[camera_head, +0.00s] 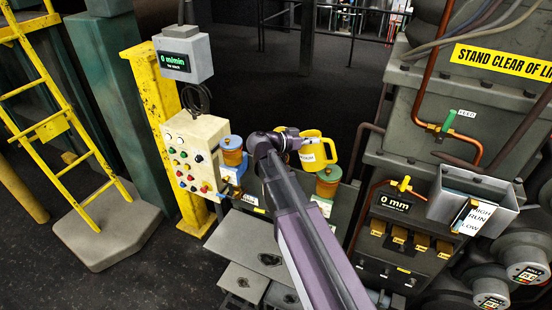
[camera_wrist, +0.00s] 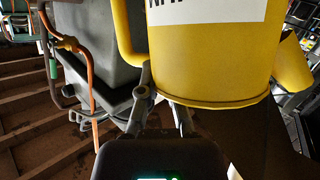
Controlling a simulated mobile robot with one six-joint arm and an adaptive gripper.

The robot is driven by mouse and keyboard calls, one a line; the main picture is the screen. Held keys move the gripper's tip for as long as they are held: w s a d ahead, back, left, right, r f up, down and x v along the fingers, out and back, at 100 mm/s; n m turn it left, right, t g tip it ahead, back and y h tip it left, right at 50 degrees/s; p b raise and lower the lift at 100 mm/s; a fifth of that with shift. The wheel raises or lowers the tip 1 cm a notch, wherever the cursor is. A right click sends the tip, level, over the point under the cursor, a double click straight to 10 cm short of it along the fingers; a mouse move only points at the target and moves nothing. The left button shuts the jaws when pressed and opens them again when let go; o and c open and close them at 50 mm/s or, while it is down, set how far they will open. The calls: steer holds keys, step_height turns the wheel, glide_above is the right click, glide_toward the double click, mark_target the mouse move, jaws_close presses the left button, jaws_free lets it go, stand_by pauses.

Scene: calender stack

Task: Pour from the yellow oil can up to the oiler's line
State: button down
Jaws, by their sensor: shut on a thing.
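The yellow oil can (camera_head: 318,153), with a white label, is raised beside the end of my arm in the head view. It fills the upper middle of the wrist view (camera_wrist: 210,55), roughly upright, with its handle at left and spout at right. My gripper (camera_wrist: 162,98) is shut on the can near the handle side; the exact contact is partly hidden. Two orange oiler-like cups stand near: one with a blue top (camera_head: 231,153) left of my arm, one with a green top (camera_head: 328,183) below the can. I cannot make out a fill line or oil level.
A cream control box (camera_head: 192,155) with buttons stands at left beside a yellow post (camera_head: 152,85). At right are a grey machine housing (camera_head: 445,110) with copper pipes and an open grey tray (camera_head: 450,205) holding cards. Dark floor lies behind.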

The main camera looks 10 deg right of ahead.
steer(key=shift+w+a+f, duration=0.15)
steer(key=shift+w+f, duration=0.1)
steer(key=shift+w, duration=0.05)
steer(key=shift+a+f+b, duration=0.1)
steer(key=shift+b, duration=0.35)
steer(key=shift+w+a+f+n+h+b, duration=0.2)
steer(key=shift+n+h+b, duration=0.1)
steer(key=shift+b, duration=0.1)
